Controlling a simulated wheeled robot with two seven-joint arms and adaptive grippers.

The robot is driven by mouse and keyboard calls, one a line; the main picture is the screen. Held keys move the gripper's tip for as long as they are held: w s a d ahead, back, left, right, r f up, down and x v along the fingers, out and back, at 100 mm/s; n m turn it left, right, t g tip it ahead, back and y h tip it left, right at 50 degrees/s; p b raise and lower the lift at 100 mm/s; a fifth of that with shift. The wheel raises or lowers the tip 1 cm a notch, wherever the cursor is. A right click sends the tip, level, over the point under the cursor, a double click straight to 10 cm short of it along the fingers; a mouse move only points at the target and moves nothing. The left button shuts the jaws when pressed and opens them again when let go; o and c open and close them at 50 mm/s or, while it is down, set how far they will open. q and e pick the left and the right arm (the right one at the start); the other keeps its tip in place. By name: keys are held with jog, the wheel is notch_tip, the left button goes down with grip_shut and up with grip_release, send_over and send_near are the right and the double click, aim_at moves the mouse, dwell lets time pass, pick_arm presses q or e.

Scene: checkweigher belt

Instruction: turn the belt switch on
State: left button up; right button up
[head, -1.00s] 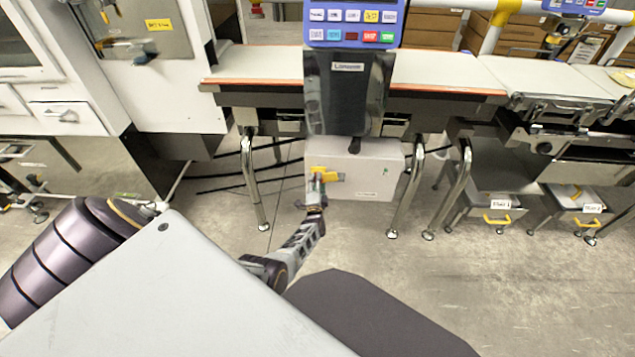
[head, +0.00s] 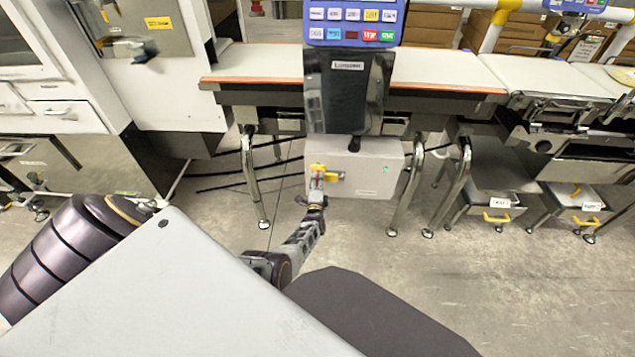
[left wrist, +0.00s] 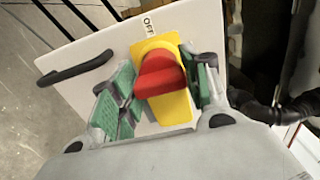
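The belt switch is a red knob (left wrist: 162,78) on a yellow plate (left wrist: 172,110), on the front of a pale grey box (head: 362,184) under the belt. An "OFF" label (left wrist: 148,24) is by one end of the plate. In the head view the yellow plate (head: 333,177) is partly hidden by my left gripper (head: 316,188). In the left wrist view, the green-padded fingers of my left gripper (left wrist: 160,70) are apart, one on each side of the knob, with narrow gaps. A green lamp (head: 388,170) glows on the box. My right gripper is out of view.
A blue keypad panel (head: 353,22) and dark column stand above the box. The belt (head: 440,68) runs across behind. Metal legs (head: 252,180) flank the box. Bins with yellow handles (head: 497,217) are at lower right. A black handle (left wrist: 75,68) sticks out of the box front.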

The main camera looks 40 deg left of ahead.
pick_arm(q)
jog(key=o, duration=0.4)
dwell(0.5)
